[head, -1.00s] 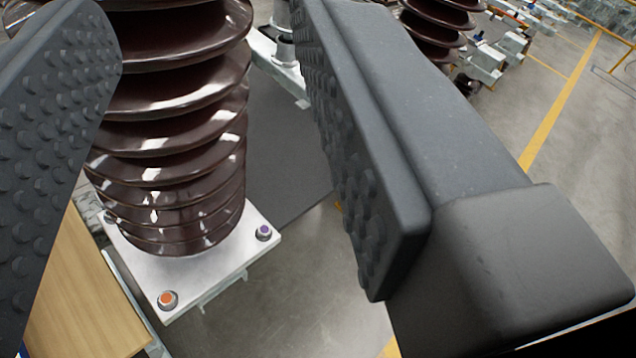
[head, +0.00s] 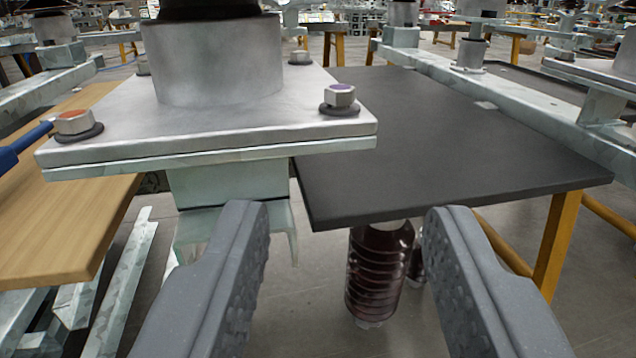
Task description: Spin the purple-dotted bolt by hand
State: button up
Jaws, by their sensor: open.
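The purple-dotted bolt (head: 340,96) sits at the near right corner of a square metal plate (head: 215,137), its hex head on a dark washer. An orange-dotted bolt (head: 74,123) sits at the plate's left corner, with a blue tool (head: 24,143) reaching to it from the left edge. My gripper (head: 348,212) is open and empty. Its two ribbed grey fingers are below and in front of the plate, lower in the picture than the purple-dotted bolt and apart from it.
A black tabletop (head: 450,175) lies right of the plate, on yellow legs (head: 556,240). A wooden board (head: 60,235) is at left. A brown ribbed insulator (head: 376,270) stands below the tabletop. Galvanized beams fill the background.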

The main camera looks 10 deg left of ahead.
aim_at(340, 98)
jog(key=w, duration=0.4)
jog(key=w+b, duration=0.1)
jog(key=w, duration=0.4)
jog(key=w+a+b, duration=0.1)
jog(key=w, duration=0.3)
jog(key=shift+w+a, duration=0.1)
jog(key=shift+w, duration=0.15)
grip_shut()
